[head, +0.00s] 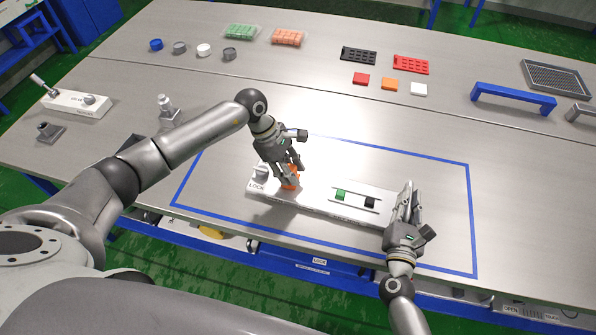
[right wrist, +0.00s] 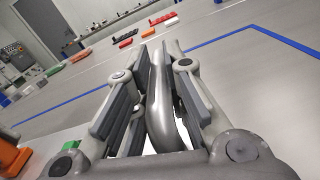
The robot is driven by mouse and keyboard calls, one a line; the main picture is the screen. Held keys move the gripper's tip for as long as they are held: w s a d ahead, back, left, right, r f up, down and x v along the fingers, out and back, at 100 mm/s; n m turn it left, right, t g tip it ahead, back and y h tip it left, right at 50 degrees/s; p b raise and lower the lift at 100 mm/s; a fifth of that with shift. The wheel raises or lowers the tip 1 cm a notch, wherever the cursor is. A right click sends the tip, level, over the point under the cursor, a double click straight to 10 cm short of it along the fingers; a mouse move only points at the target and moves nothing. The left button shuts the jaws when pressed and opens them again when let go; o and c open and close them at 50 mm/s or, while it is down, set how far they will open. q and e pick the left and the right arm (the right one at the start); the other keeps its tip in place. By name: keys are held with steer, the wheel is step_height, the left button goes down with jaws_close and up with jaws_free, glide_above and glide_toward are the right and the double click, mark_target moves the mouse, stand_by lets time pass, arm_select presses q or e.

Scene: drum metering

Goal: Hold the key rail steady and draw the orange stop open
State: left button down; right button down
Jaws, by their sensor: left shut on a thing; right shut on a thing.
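The white key rail (head: 320,201) lies inside the blue outline on the table, with a LOCK label at its left end. The orange stop (head: 290,184) stands near that end, and my left gripper (head: 292,172) is shut on it, partly covering it. My right gripper (head: 409,192) is shut at the rail's right end. In the right wrist view a curved grey metal handle (right wrist: 165,105) stands between its fingers. An orange shape, likely the stop, is cut off at that view's lower left (right wrist: 10,157). A green key (head: 340,195) and a black key (head: 370,202) sit on the rail's middle.
A round grey knob (head: 261,171) is beside the stop. Blue outline tape (head: 470,215) surrounds the rail with bare table around it. Red, orange and white blocks (head: 389,84), trays and a blue handle (head: 513,98) lie farther back. A white valve block (head: 77,103) is at left.

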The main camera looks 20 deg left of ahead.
arm_select(q)
steer(key=shift+w+a, duration=0.1)
steer(key=shift+a, duration=0.15)
arm_select(e)
steer(key=shift+s+d+f, duration=0.1)
steer(key=shift+d+f, duration=0.05)
steer(key=shift+f, duration=0.15)
arm_select(q)
steer(key=c, duration=1.3)
jaws_free()
steer(key=shift+o, duration=1.3)
steer(key=shift+r, duration=0.1)
steer(key=v, duration=1.2)
